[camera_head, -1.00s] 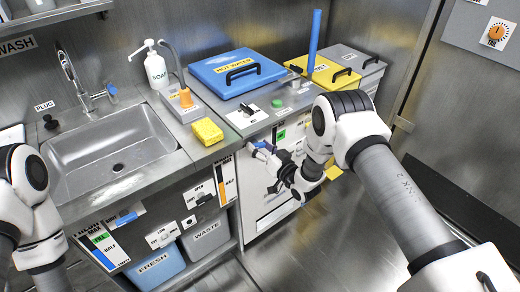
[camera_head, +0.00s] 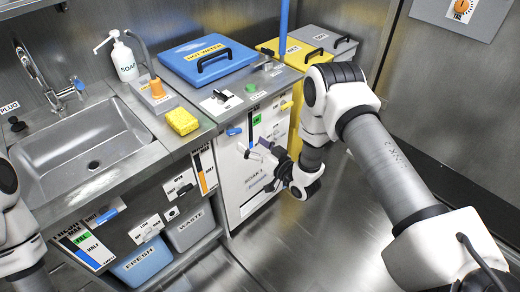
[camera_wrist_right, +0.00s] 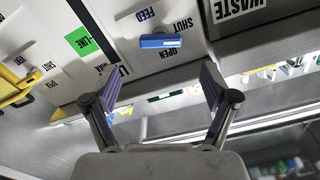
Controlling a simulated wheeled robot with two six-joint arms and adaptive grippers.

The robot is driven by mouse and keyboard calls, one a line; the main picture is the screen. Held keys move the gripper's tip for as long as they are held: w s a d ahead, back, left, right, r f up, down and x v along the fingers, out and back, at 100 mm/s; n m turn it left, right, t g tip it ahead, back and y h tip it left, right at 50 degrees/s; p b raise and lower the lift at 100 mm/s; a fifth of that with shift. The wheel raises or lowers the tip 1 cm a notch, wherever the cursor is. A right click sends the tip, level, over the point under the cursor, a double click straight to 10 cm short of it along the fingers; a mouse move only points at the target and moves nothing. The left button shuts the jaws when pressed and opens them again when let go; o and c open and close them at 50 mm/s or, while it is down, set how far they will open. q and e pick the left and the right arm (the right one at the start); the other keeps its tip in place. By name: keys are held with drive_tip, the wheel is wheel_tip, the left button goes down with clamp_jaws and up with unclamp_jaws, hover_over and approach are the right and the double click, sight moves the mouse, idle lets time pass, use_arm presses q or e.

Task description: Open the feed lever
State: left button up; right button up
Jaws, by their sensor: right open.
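The feed lever is a blue handle (camera_head: 233,131) on a white panel at the top front of the low cabinet. In the right wrist view the same blue handle (camera_wrist_right: 160,41) appears upside down, with FEED, SHUT and OPEN labels around it. It lies across the panel near the OPEN label. My right gripper (camera_head: 252,148) is open, in front of the cabinet, just right of and below the lever. In the wrist view its fingertips (camera_wrist_right: 160,80) are spread, with the handle lined up between them but beyond the tips, apparently untouched. My left gripper is out of view; only arm parts show.
A yellow lever (camera_head: 287,105) and a green label (camera_head: 256,120) sit right of the blue one. The grey waste bin (camera_head: 190,231) and blue fresh bin (camera_head: 148,265) stand left under the counter. A sink (camera_head: 85,150) is further left. The floor (camera_head: 310,240) is clear.

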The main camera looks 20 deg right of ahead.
drive_tip(key=v, duration=0.4)
drive_tip(key=shift+s, duration=0.25)
idle(1.7)
